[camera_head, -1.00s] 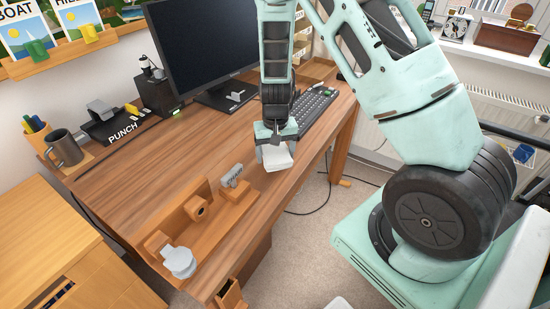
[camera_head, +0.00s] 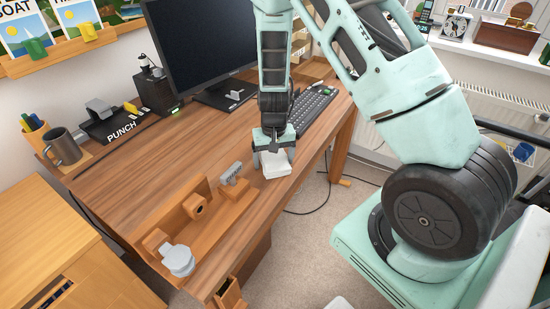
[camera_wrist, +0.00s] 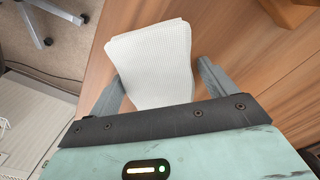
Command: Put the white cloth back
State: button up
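The white cloth (camera_head: 277,163) is a folded, thick pad with a ribbed weave. It is over the wooden desk (camera_head: 150,200), near its right-hand front edge, and looks flat and low, close to the top. My gripper (camera_head: 270,150) points down at the cloth's back left part. In the wrist view the cloth (camera_wrist: 152,55) lies between the two fingers of my gripper (camera_wrist: 160,72) and reaches out past their tips. The fingers stand wide apart; the left one meets the cloth's edge, and a narrow gap shows at the right one. The cloth's underside is hidden.
A wooden organiser (camera_head: 185,215) with a grey stamp-like piece and a pale round object stands left of the cloth. The keyboard (camera_head: 315,108) and monitor (camera_head: 200,45) are behind. A mug (camera_head: 63,147) and hole punch (camera_head: 108,125) stand at the far left. Bare desk lies between.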

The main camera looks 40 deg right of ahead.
aim_at(275, 158)
jog(key=shift+s+d+f, duration=0.3)
jog(key=shift+f, duration=0.05)
jog(key=shift+r, duration=0.3)
notch_tip(275, 158, up, 13)
jog(key=p, duration=0.1)
jog(key=s+a+r+n+y, duration=0.1)
jog(key=s+a+r+n, duration=0.25)
jog(key=a, duration=0.45)
jog(key=s+a+r+n+y, duration=0.1)
jog(key=s+a+r+n, duration=0.2)
jog(key=a, duration=0.6)
jog(key=s+a+r+n, duration=0.2)
jog(key=s+a+n, duration=0.1)
jog(key=s, duration=0.5)
jog(key=s+a+r+n+h, duration=0.1)
jog(key=s+a+r+n, duration=0.1)
jog(key=s, duration=0.7)
jog(key=a+n, duration=0.1)
jog(key=a, duration=0.1)
jog(key=shift+a+r, duration=0.2)
jog(key=shift+a, duration=0.1)
jog(key=shift+s, duration=0.1)
